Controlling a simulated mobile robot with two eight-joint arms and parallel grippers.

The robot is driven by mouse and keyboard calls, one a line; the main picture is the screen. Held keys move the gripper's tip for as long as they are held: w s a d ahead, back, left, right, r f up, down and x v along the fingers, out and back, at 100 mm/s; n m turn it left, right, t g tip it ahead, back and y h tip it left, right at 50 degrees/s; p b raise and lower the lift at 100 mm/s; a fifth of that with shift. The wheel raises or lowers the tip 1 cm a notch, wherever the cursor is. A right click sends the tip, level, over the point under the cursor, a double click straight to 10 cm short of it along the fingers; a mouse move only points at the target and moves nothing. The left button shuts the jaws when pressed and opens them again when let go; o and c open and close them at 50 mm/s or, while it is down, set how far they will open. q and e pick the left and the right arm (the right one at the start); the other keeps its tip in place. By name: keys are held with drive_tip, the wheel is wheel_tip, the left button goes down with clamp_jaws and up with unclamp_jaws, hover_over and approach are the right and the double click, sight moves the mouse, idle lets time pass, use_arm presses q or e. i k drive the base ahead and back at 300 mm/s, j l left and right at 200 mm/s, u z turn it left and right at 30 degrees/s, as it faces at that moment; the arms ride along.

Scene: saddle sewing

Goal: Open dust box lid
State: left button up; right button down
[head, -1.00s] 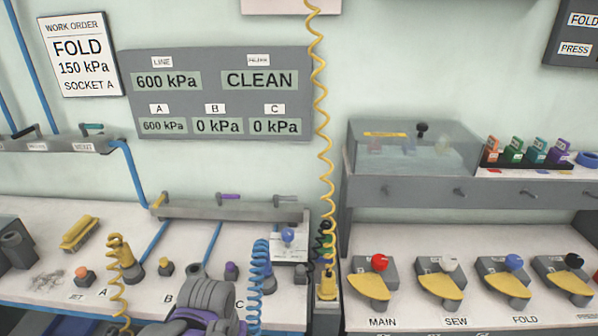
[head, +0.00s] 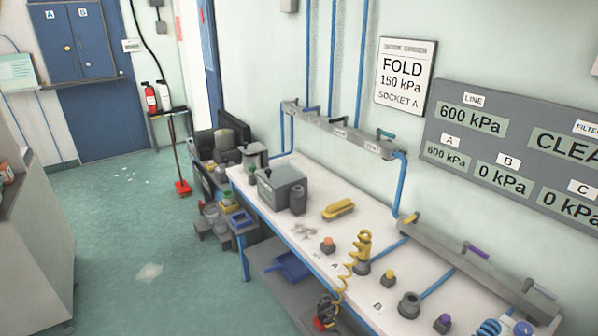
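No box in view carries a readable dust label. I cannot tell for sure which of these is the dust box. Neither of my grippers is in view.
A yellow brush (head: 338,209) and grey scraps (head: 305,231) lie on the bench. A yellow coiled hose (head: 352,268) hangs over its front edge. The green floor (head: 140,225) to the left is mostly clear.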

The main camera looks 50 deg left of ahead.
sight(268, 172)
drive_tip(key=u, duration=1.95)
